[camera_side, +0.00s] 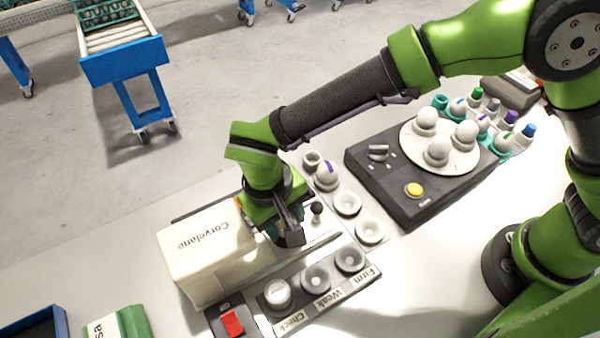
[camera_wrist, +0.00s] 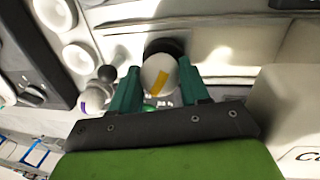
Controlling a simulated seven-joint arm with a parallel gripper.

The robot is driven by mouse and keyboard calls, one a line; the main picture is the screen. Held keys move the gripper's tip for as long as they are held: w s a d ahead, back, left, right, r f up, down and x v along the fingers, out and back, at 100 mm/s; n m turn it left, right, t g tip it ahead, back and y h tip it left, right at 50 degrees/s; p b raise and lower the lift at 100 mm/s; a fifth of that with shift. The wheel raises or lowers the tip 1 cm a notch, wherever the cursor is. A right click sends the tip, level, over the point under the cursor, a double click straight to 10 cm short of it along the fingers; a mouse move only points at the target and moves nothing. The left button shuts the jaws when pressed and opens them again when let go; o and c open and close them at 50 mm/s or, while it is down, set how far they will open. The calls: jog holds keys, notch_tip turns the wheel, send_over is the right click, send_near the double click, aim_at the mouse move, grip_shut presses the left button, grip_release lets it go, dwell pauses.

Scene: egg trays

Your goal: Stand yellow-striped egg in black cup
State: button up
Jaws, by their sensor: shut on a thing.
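The yellow-striped egg (camera_wrist: 158,76) is white with a yellow band and sits between the two green fingers of my gripper (camera_wrist: 158,68) in the wrist view. My gripper is shut on it. The black cup (camera_wrist: 164,46) shows as a dark round rim just beyond the egg, partly covered by it. I cannot tell whether the egg touches the cup. In the side view my gripper (camera_side: 288,232) points down beside the cream box, and its fingers hide the egg and the black cup.
The cream "Corvelane" box (camera_side: 210,248) stands close to my gripper. A small black knob (camera_side: 317,209) is beside it. A purple-striped egg (camera_side: 326,174) stands in a row of white cups. A grey rack (camera_side: 333,292) labelled Check, Weak and Firm lies in front.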

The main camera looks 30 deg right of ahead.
jog(key=shift+f, duration=0.2)
dwell(0.5)
jog(key=o, duration=0.7)
jog(key=shift+o, duration=0.2)
jog(key=shift+r, duration=0.1)
notch_tip(320, 180, up, 16)
jog(key=a, duration=0.2)
jog(key=shift+a+r, duration=0.25)
jog(key=shift+a, duration=0.1)
jog(key=shift+d, duration=0.1)
